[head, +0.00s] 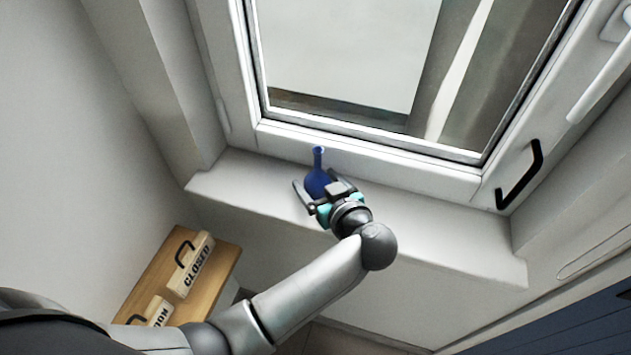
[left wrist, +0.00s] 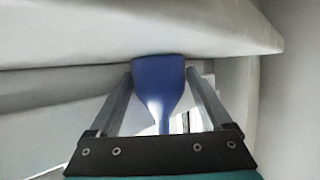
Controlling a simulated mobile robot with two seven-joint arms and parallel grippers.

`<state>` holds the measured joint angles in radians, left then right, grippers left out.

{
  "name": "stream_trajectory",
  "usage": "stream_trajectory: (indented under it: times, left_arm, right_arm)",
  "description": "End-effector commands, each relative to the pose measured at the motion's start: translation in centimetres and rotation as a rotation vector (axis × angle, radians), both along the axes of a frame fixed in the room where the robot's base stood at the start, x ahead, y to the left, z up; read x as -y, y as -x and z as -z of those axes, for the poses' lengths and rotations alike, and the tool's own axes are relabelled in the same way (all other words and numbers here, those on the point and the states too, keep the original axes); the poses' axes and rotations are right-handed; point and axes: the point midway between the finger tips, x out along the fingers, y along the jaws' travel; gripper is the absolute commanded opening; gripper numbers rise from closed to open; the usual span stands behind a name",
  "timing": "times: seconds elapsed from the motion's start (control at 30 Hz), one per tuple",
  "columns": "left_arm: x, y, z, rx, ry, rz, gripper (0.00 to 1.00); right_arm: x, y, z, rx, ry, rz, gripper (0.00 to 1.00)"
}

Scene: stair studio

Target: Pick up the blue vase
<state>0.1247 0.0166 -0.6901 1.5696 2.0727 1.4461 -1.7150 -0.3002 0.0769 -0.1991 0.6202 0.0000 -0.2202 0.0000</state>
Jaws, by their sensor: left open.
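The blue vase (head: 317,181) has a round body and a narrow neck, and stands on the white window sill in the head view. My left gripper (head: 318,187) is open at the vase, with a finger on either side of its body. In the left wrist view the vase (left wrist: 158,80) shows between the two fingers of the left gripper (left wrist: 160,85), its wide end by the fingertips. I cannot tell whether the fingers touch it. The gripper hides part of the vase's lower body in the head view. My right gripper is not in view.
The window frame (head: 372,154) rises close behind the vase. The sill (head: 440,225) is bare to the right. A black handle (head: 520,175) sticks out at the right. A wooden table (head: 150,283) with a "CLOSED" sign (head: 192,266) stands lower left.

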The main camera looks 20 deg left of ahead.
Motion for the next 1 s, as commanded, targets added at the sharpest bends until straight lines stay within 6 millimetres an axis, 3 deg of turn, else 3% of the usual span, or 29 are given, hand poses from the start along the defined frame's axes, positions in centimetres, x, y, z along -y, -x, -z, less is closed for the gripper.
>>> stream_trajectory:
  times: [0.1,0.73,1.0]
  left_arm:
    - [0.0,0.0,-0.05,0.0,0.0,0.0,0.83]
    - [-0.01,0.03,0.01,-0.001,-0.001,-0.001,0.12]
    - [-0.01,0.02,-0.02,0.0,0.0,-0.001,0.1]
  right_arm:
    - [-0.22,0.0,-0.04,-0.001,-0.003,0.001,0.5]
    - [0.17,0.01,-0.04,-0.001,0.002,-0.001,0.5]
    - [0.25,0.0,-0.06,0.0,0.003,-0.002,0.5]
